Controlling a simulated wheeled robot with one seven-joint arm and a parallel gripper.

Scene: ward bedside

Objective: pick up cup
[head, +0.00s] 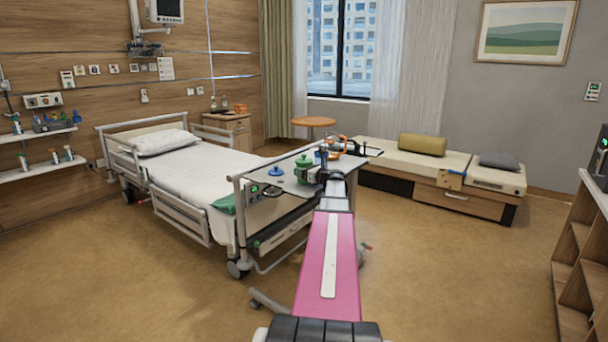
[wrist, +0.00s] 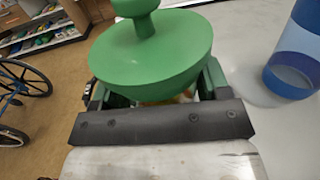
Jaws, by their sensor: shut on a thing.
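A green lidded cup (head: 304,169) with a round knob on top shows above the overbed table (head: 285,185), just left of the end of my arm. In the wrist view its wide green lid (wrist: 150,55) fills the upper middle. Most of the cup's body is hidden under the lid. I cannot tell whether its base touches the tabletop.
A blue and clear container (wrist: 294,62) stands close by on the right in the wrist view. The bed (head: 190,165) stands behind. A wheelchair (wrist: 20,88) is at the left. Floor at the front right is clear.

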